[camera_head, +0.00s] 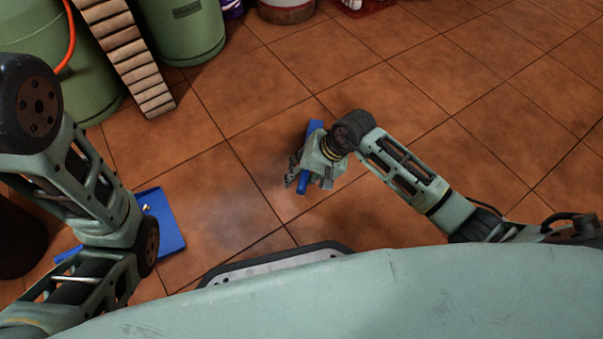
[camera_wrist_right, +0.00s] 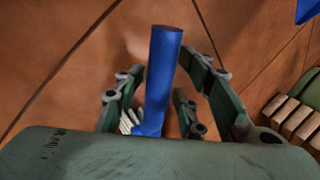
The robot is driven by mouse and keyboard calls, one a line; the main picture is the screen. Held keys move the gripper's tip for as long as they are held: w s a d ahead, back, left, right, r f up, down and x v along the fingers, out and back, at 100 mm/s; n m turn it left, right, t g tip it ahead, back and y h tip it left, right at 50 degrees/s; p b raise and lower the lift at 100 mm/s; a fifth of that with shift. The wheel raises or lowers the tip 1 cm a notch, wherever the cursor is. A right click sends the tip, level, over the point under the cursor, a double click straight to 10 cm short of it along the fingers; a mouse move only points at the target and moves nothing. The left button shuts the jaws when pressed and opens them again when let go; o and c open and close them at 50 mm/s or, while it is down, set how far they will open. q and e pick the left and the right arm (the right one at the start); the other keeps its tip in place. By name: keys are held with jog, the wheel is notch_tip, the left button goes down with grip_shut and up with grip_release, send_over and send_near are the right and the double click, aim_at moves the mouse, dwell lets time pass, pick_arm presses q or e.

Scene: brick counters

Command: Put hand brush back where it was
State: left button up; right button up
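The blue hand brush (camera_head: 315,127) is at my right gripper (camera_head: 306,172) in the head view, low over the tiled floor. Part of it is hidden under the gripper, and its narrow handle end shows on the near side. In the right wrist view, the fingers of the gripper (camera_wrist_right: 165,85) close in on both sides of the round blue handle (camera_wrist_right: 164,75). Pale bristles (camera_wrist_right: 128,122) show at its lower end. I cannot tell whether the brush touches the floor. A blue dustpan (camera_head: 168,229) lies at left, partly hidden by my left arm. My left gripper is not visible.
Green barrels (camera_head: 182,30) and a wooden ramp with slats (camera_head: 130,60) stand at the upper left. A round pot (camera_head: 286,10) is at the top edge. Tiled floor around the right gripper and toward the upper right is clear.

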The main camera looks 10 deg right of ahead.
jog(key=p+v, duration=0.6)
jog(key=v, duration=0.6)
jog(key=shift+p, duration=0.35)
